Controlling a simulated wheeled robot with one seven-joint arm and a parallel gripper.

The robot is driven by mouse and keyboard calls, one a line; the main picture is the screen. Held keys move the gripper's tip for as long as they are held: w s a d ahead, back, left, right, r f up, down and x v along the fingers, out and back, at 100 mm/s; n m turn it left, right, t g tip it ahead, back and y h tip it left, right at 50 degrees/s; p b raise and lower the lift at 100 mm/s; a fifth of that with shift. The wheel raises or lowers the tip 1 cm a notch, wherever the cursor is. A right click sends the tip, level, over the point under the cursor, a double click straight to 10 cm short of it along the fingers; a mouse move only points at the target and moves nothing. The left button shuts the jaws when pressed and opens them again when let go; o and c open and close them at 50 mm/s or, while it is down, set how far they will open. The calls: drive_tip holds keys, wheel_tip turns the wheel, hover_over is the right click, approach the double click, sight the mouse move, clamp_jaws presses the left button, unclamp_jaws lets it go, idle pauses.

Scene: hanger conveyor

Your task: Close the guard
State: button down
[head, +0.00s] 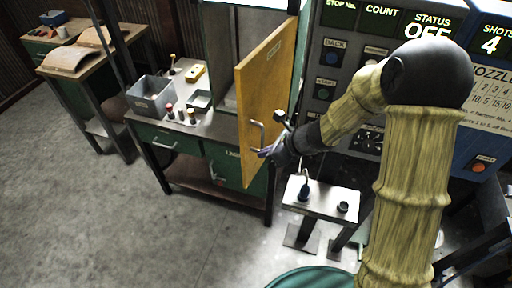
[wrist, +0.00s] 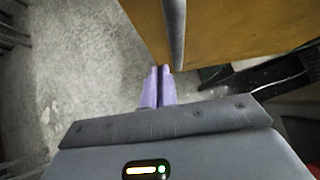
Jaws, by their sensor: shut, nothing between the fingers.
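The guard looks to be the orange-yellow door panel (head: 262,88) in the head view. It stands swung open, out from the opening of the machine behind it. A metal bar handle (head: 254,134) is on its face; a grey bar, likely this handle, shows in the wrist view (wrist: 175,30) against the orange panel (wrist: 235,30). My gripper (head: 264,152) is at the lower end of the handle. Its two lilac fingers (wrist: 159,72) are together and empty, with their tips close to the bar's end. I cannot tell whether they touch it.
A control panel with buttons (head: 330,75) stands right of the door. A bench (head: 222,128) with a grey bin (head: 152,96) and small items is behind and left. A small metal stand (head: 322,200) is below my gripper. The concrete floor at left is clear.

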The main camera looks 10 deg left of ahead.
sight(247, 150)
drive_tip(key=a, duration=0.3)
drive_tip(key=shift+w+a+r+p, duration=0.1)
drive_tip(key=shift+w+r+p, duration=0.15)
drive_tip(key=shift+w+p, duration=0.15)
drive_tip(key=shift+w+a+f, duration=0.1)
